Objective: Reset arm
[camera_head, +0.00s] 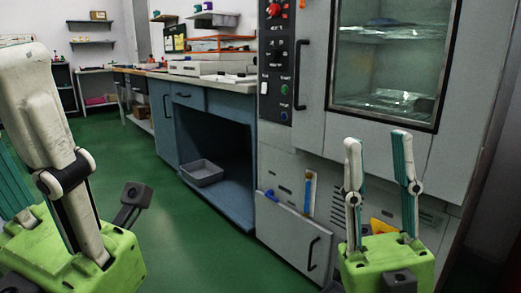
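My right gripper (378,142) stands upright at the lower right, in front of the grey oven-like cabinet. Its two white fingers with teal inner pads are apart, with nothing between them. My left gripper (30,125) is large and close at the left edge. One white finger leans up and to the left, and a teal pad of the other finger shows beside it with a gap between. That other finger is partly cut off by the picture edge. I see nothing held in the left gripper.
The grey cabinet (278,155) has a glass window, a button panel (277,60) and a lower door. A blue workbench (163,118) stands left of it, with a grey bin (201,172) in its open bay. Green floor (175,225) is clear in the middle.

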